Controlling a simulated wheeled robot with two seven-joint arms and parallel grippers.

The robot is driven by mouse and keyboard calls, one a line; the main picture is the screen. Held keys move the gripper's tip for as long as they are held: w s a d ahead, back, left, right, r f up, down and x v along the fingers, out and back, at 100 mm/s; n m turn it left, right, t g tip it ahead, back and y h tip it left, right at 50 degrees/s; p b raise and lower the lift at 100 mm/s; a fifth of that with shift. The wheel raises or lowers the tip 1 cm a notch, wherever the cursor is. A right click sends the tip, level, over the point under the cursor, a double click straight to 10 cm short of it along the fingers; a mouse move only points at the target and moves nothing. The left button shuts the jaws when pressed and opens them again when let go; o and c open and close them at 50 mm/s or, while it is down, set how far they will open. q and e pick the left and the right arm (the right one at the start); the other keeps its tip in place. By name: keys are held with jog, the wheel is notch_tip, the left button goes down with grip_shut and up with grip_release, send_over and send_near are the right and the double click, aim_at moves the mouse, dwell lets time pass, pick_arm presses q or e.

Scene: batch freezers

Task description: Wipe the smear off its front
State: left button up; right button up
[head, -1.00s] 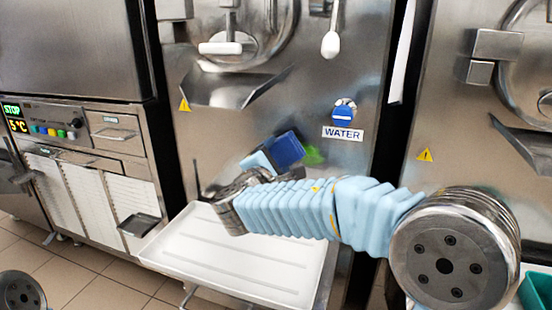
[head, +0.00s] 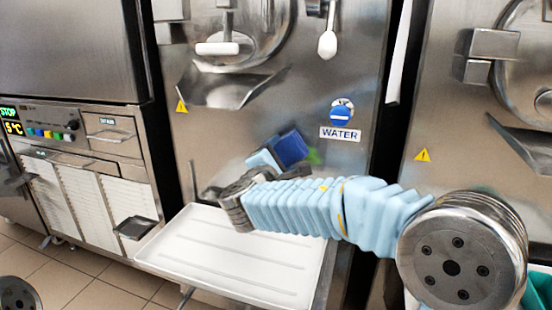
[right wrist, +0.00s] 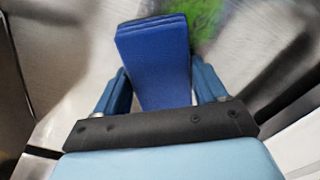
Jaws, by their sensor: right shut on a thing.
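My right gripper (head: 268,158) is shut on a blue cloth or pad (head: 291,147) at the steel front (head: 250,125) of the middle machine. In the right wrist view the blue pad (right wrist: 155,60) sits between the two fingers, its far end toward the steel. A green smear (head: 313,156) shows on the front just right of the pad, partly hidden behind it. It also shows in the right wrist view (right wrist: 207,18), beyond the pad's upper right end. I cannot tell whether the pad touches the steel. My left gripper is not in view.
A white tray (head: 225,270) stands out below the gripper. A sloped steel chute (head: 228,88) and a white-handled lever (head: 327,43) are above. A WATER label (head: 340,134) and blue knob (head: 341,115) are up to the right. Another machine (head: 440,110) stands at right.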

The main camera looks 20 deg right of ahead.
aim_at(300, 159)
jog(key=shift+s+d+f+b, duration=0.1)
jog(key=shift+s+d+b, duration=0.4)
jog(key=shift+s+d, duration=0.35)
jog(key=shift+s+d+f+b, duration=0.1)
jog(key=shift+s+d+b, duration=0.1)
jog(key=shift+d+b, duration=0.25)
jog(key=shift+s+d+b, duration=0.15)
jog(key=shift+d+b, duration=0.05)
jog(key=shift+d, duration=0.35)
jog(key=shift+s+d+b, duration=0.6)
jog(key=shift+s+d, duration=0.15)
jog(key=shift+d, duration=0.3)
jog(key=shift+s+d+b, duration=0.55)
jog(key=shift+s+d, duration=0.15)
jog(key=shift+d, duration=0.3)
jog(key=shift+d+b, duration=0.15)
jog(key=shift+b, duration=0.15)
jog(key=shift+w+a+r, duration=0.15)
jog(key=shift+a+r, duration=0.05)
jog(key=shift+w+a, duration=0.65)
jog(key=shift+a, duration=0.3)
jog(key=shift+w+a, duration=0.6)
jog(key=shift+a, duration=0.35)
jog(key=shift+w+a, duration=0.65)
jog(key=shift+a, duration=0.3)
jog(key=shift+w+a+p, duration=0.5)
jog(key=shift+w+a, duration=0.55)
jog(key=shift+a, duration=0.3)
